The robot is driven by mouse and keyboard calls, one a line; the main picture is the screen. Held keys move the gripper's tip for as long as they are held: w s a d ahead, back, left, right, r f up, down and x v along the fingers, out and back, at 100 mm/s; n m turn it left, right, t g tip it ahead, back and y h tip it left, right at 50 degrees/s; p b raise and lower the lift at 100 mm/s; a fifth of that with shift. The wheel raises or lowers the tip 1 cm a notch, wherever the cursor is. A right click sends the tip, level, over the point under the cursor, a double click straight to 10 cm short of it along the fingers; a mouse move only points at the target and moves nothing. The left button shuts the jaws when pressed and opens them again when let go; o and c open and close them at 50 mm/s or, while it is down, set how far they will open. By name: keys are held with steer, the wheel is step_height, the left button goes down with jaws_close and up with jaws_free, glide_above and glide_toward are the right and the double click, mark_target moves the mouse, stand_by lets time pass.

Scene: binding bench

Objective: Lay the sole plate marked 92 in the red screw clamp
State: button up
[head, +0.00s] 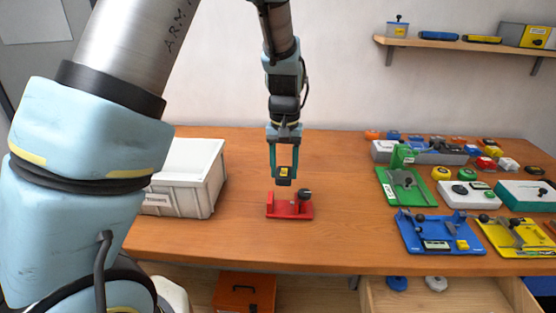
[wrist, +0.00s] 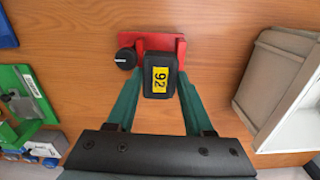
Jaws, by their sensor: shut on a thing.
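The black sole plate (wrist: 160,80) carries a yellow label marked 92 in the wrist view. My gripper (head: 285,176) is shut on it, with one green finger on each side. In the head view the sole plate (head: 283,182) hangs above the left part of the red screw clamp (head: 290,210). The red screw clamp (wrist: 150,42) has a black knob on one side and is partly hidden behind the plate in the wrist view. The head view seems to show a small gap between plate and clamp.
A white bin (head: 190,180) stands left of the clamp. Right of it are a green fixture (head: 402,188), a blue fixture (head: 425,236) and a yellow fixture (head: 512,238). Several small coloured blocks line the back right. The wood around the red clamp is clear.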

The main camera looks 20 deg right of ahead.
mark_target(284, 208)
steer(key=shift+f+b, duration=1.45)
steer(key=shift+f, duration=0.3)
steer(key=shift+f+b, duration=0.3)
steer(key=shift+f, duration=0.45)
steer(key=shift+f, duration=0.35)
stand_by(0.3)
steer(key=o, duration=1.2)
steer(key=shift+s, duration=0.1)
steer(key=shift+c, duration=0.6)
steer(key=shift+o, duration=0.9)
steer(key=shift+d, duration=0.1)
